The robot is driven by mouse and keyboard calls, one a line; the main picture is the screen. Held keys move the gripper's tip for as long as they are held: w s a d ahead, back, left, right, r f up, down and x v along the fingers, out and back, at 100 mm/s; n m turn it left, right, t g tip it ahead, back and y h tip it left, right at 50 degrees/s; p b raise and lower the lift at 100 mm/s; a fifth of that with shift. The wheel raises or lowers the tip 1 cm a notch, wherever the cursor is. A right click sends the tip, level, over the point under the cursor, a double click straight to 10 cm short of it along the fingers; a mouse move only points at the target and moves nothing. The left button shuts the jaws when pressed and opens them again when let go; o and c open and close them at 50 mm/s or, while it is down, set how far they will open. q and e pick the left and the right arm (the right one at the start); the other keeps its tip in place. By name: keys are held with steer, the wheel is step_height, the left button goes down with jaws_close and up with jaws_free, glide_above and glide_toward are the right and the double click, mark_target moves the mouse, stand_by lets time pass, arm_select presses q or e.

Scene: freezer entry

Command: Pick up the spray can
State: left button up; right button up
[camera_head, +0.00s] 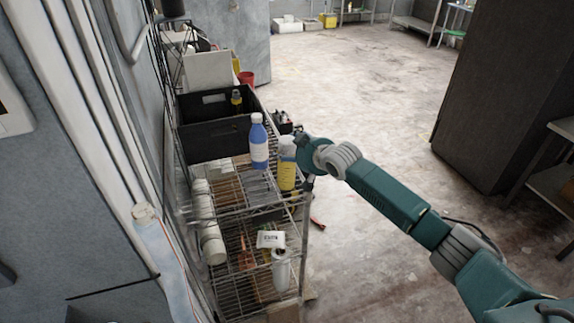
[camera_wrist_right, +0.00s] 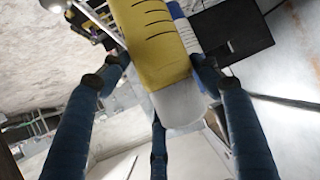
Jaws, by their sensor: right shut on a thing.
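The spray can (camera_head: 287,176), yellow with a white top, is upright at the front right corner of the wire rack's upper shelf. I cannot tell whether its base touches the shelf. My right gripper (camera_head: 300,152) reaches it from the right at its upper part; the fingers are mostly hidden in the head view. In the right wrist view the can (camera_wrist_right: 155,42) lies between the dark blue fingers of the right gripper (camera_wrist_right: 161,78), which is shut on it. My left gripper is not in view.
A blue bottle (camera_head: 259,143) with a white label stands close left of the can. A black crate (camera_head: 213,138) is behind it on the wire rack (camera_head: 262,213). White cups or rolls (camera_head: 205,222) line the rack's left side. The floor (camera_head: 370,100) right of the rack is open.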

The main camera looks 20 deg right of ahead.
steer(key=shift+r, duration=0.1)
steer(key=shift+c, duration=0.7)
steer(key=shift+w, duration=0.1)
